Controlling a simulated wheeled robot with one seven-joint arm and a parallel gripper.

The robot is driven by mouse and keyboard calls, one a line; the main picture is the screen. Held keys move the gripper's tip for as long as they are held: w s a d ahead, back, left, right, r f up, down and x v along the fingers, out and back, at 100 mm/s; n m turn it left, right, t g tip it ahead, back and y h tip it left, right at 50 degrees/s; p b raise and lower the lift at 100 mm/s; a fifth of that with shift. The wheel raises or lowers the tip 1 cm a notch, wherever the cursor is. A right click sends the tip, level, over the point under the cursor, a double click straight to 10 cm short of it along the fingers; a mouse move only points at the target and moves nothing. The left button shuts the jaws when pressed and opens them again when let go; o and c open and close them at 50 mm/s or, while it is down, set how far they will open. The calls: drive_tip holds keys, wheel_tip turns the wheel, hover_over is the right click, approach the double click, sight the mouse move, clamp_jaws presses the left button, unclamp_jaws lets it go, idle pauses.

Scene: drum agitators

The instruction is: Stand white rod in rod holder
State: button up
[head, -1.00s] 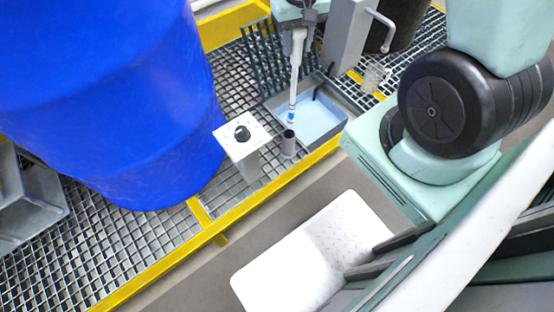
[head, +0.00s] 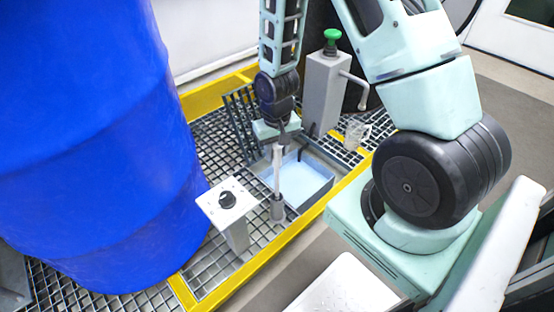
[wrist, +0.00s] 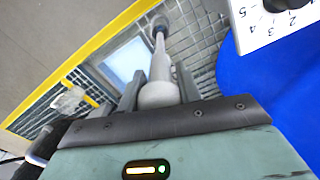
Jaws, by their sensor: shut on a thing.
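The white rod (head: 277,170) stands about upright in the head view. My gripper (head: 279,146) is shut on its upper part; the jaws (wrist: 158,88) also flank the rod's thick end in the wrist view. The rod (wrist: 160,62) runs away from the jaws to the rod holder (wrist: 158,22). In the head view, its lower end meets the mouth of the grey rod holder (head: 277,209), a short tube on the grating. The rod's blue tip is hidden, apparently inside the holder; how deep it sits I cannot tell.
A control box with a black knob (head: 228,200) stands close left of the holder, beside a big blue drum (head: 110,150). A tray of pale blue liquid (head: 304,183) lies behind. A grey post with a green knob (head: 332,38) and a clear beaker (head: 357,133) are at right.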

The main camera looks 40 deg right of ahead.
sight(277, 158)
drive_tip(key=shift+f+b, duration=0.35)
drive_tip(key=shift+f, duration=1.2)
drive_tip(key=shift+f, duration=0.2)
drive_tip(key=o, duration=1)
